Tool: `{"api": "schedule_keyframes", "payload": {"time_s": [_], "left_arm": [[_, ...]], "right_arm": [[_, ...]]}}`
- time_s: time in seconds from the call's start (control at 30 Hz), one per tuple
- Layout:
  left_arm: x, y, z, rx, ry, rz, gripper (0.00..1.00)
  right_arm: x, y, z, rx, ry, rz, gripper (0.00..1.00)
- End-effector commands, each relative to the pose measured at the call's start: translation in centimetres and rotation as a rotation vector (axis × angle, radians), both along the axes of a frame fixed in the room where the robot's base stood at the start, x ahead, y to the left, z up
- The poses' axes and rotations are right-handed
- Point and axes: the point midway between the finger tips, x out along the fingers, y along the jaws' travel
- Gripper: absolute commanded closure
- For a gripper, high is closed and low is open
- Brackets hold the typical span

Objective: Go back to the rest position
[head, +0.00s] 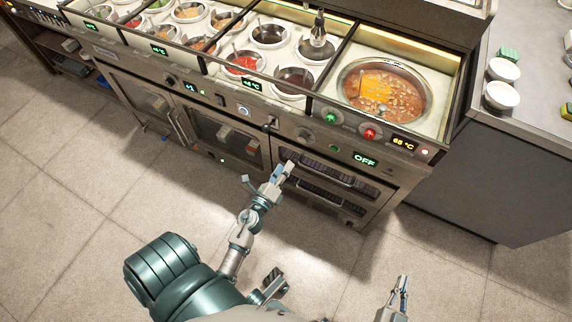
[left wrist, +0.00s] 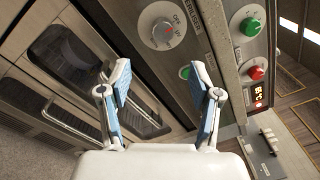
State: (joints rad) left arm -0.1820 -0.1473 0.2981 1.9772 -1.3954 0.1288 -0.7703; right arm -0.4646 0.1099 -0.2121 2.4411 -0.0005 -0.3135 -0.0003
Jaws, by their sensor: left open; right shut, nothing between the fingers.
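My left gripper (head: 283,172) is in front of the counter's lower front, near the oven-like doors below the control panel. In the left wrist view its two blue-padded fingers (left wrist: 165,85) are spread apart with nothing between them. My right gripper (head: 402,286) is low at the bottom right of the head view, over the floor and away from the counter. Its fingers are together and it holds nothing that I can see.
The steel counter (head: 235,108) holds several sauce wells and a large pot of bean stew (head: 385,88). Its front carries knobs, buttons and door handles, close to my left gripper. A side counter (head: 520,110) with white bowls (head: 501,95) stands right. The tiled floor (head: 75,200) is clear.

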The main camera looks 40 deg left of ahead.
Motion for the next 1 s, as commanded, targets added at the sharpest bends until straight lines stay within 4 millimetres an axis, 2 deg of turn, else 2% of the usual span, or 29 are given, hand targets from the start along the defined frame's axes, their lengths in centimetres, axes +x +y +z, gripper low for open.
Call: {"api": "schedule_keyframes", "payload": {"time_s": [0.43,0.57,0.67,0.8,1.0], "left_arm": [[0.0,0.0,0.0,-0.003,-0.001,-0.001,0.37],[-0.2,-0.8,1.1,-0.119,-0.045,-0.015,0.37],[-0.9,-2.5,3.1,-0.393,-0.121,-0.054,0.37],[-2.3,-6.5,5.4,-0.938,-0.18,-0.134,0.37],[-4.4,-11.7,6.3,-1.523,-0.117,-0.194,0.37]], "right_arm": [[0.1,0.0,0.0,0.001,0.001,0.0,1.0],[0.0,0.0,0.0,0.0,0.0,0.0,1.0],[0.0,0.0,0.0,0.0,0.0,0.0,1.0],[0.0,0.0,0.0,0.0,0.0,0.0,1.0],[0.0,0.0,0.0,0.0,0.0,0.0,1.0]]}}
